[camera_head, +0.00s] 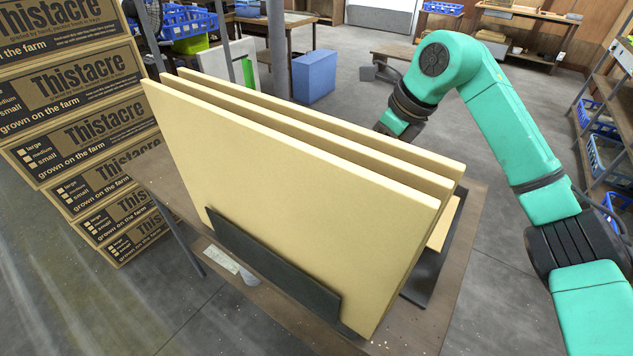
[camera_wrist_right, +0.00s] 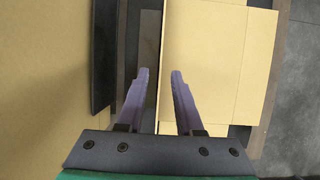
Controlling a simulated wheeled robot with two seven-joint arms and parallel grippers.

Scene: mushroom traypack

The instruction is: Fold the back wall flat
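The folding cardboard piece (camera_wrist_right: 212,60), tan with crease lines, lies under my right gripper in the right wrist view. A small tan part of it (camera_head: 443,225) shows in the head view past the right end of the upright boards. Which flap is the back wall, and whether it stands up, I cannot tell. My right gripper (camera_wrist_right: 161,75) has two purple fingers apart, over the piece's left edge, with a clear gap between them. I see nothing clamped there. In the head view this gripper is hidden behind the boards. My left gripper is in neither view.
Three large tan boards (camera_head: 290,200) stand upright in a black holder (camera_head: 270,268) on the brown table (camera_head: 455,290), blocking much of the head view. A dark base (camera_head: 428,275) lies beside them. Thistacre cartons (camera_head: 85,110) are stacked at left.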

